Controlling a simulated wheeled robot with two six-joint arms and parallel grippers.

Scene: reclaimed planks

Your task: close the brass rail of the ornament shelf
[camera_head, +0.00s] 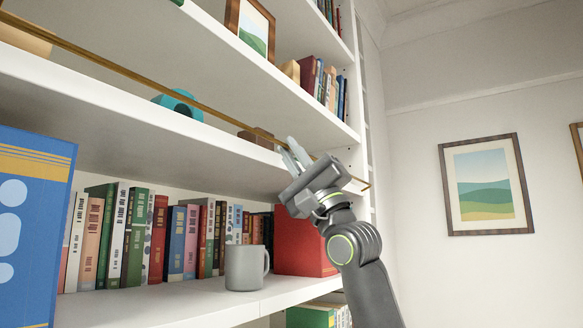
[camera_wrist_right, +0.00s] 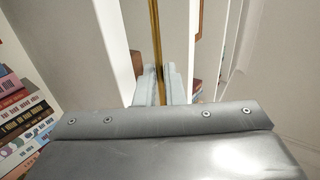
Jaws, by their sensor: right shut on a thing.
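The brass rail (camera_head: 130,74) runs along the front of the ornament shelf (camera_head: 100,82), from the upper left down to its right end at the shelf's right side. My right gripper (camera_head: 292,152) is at the rail's right part and is shut on it. In the right wrist view the rail (camera_wrist_right: 155,35) passes between the fingers of the right gripper (camera_wrist_right: 161,80). The fingers and the hand hide a short stretch of rail. My left gripper is not in view.
Behind the rail are a teal ornament (camera_head: 180,104) and a brown block (camera_head: 254,139). The shelf below holds a row of books (camera_head: 150,235), a grey mug (camera_head: 245,267) and a red box (camera_head: 302,247). A large blue book (camera_head: 35,220) stands at left.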

